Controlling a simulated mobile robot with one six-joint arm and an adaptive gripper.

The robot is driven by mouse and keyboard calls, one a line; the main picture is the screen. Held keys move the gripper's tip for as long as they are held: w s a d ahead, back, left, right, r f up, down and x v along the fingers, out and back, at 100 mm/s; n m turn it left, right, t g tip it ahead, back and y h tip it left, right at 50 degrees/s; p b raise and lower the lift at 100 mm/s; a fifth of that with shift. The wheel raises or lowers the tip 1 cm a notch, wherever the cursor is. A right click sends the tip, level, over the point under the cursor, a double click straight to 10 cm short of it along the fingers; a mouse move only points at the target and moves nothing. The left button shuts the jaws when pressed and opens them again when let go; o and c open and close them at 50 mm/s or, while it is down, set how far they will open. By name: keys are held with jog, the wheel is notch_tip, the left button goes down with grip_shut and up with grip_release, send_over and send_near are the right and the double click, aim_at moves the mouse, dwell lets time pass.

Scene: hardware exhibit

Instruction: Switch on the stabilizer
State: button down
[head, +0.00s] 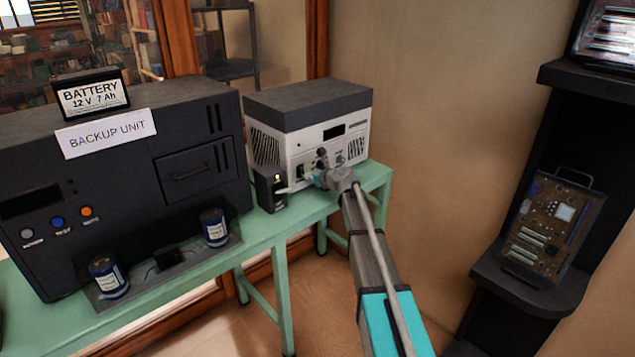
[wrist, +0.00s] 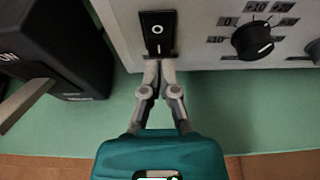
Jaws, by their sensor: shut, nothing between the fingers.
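The stabilizer (head: 315,118) is a white box with a dark grey top, standing at the right end of the green table. Its front, also in the wrist view (wrist: 205,20), carries a black rocker switch (wrist: 158,32) with an "O" mark at its upper part and a light "I" mark at its lower part. My gripper (wrist: 160,62) is shut and empty, its fingertips together right at the lower edge of the switch. I cannot tell whether they touch it. In the head view my gripper (head: 308,180) is small in front of the stabilizer's lower front.
A black knob (wrist: 252,41) with a printed scale is right of the switch. A black lever box (head: 270,190) stands close on the left, its pale lever sticking out. The backup unit (head: 120,185) fills the table's left. The green table (head: 230,255) has little free room.

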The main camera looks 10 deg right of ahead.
aim_at(301, 172)
jog(key=shift+x, duration=1.05)
jog(key=shift+w+a+f+b, duration=0.1)
jog(key=shift+w+f+b, duration=0.1)
jog(key=shift+b, duration=0.2)
jog(key=shift+r, duration=0.15)
jog(key=shift+r+p, duration=0.7)
jog(key=shift+p, duration=0.15)
jog(key=shift+s, duration=0.1)
